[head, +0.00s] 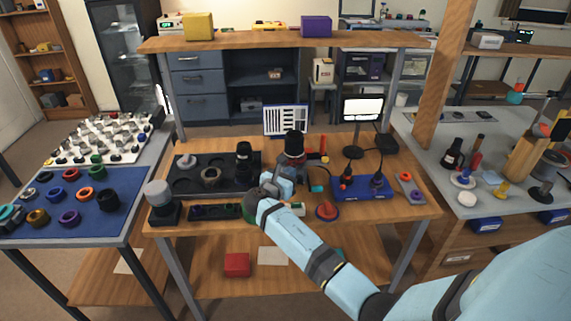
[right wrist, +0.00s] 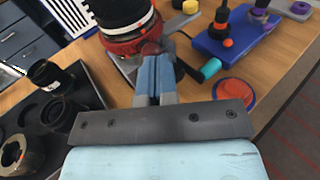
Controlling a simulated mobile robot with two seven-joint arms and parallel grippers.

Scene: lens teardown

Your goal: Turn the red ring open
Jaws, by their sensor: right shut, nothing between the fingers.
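The red ring (right wrist: 130,46) sits around the lower part of a black lens barrel (right wrist: 120,14) with a white band, in the right wrist view. In the head view the black lens (head: 294,146) stands upright near the middle of the wooden bench. My right gripper (right wrist: 154,60) is shut and empty, with its fingertips at the near side of the red ring; I cannot tell whether they touch it. In the head view my right gripper (head: 284,174) is just in front of the lens and hides part of its base. My left gripper is not in view.
A black tray (head: 182,186) with lens parts lies left of the lens. A blue block (head: 362,188) with knobs stands to the right. A red disc (head: 327,211) lies near the front edge. A small screen (head: 363,108) stands behind.

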